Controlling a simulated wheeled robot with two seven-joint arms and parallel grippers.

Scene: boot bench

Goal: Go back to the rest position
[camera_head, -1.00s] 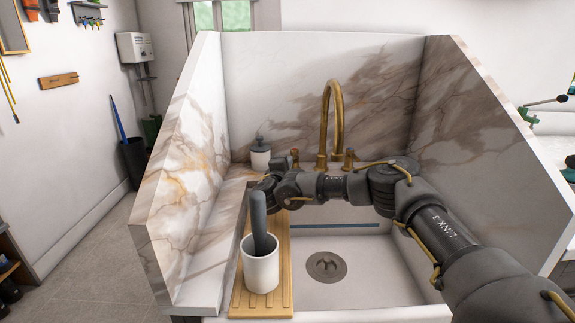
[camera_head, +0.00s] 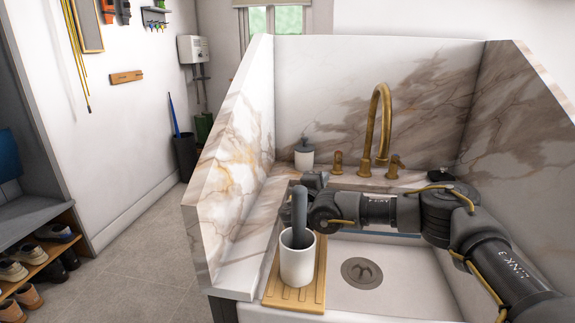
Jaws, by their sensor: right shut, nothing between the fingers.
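My right arm reaches in from the right over the sink. Its dark gripper (camera_head: 315,180) is at the left of the sink, behind the white cup (camera_head: 297,262). The gripper is shut and empty; its fingertips are small and partly hidden in the picture. The cup stands upright on a ribbed wooden board (camera_head: 293,297) at the sink's left edge. A thick dark grey handle (camera_head: 299,215) sticks up out of the cup and overlaps part of my arm in the view. My left gripper is not in view.
Marble walls surround the sink basin (camera_head: 385,270). A shoe shelf (camera_head: 60,250) stands at far left. The floor (camera_head: 150,250) between is clear.

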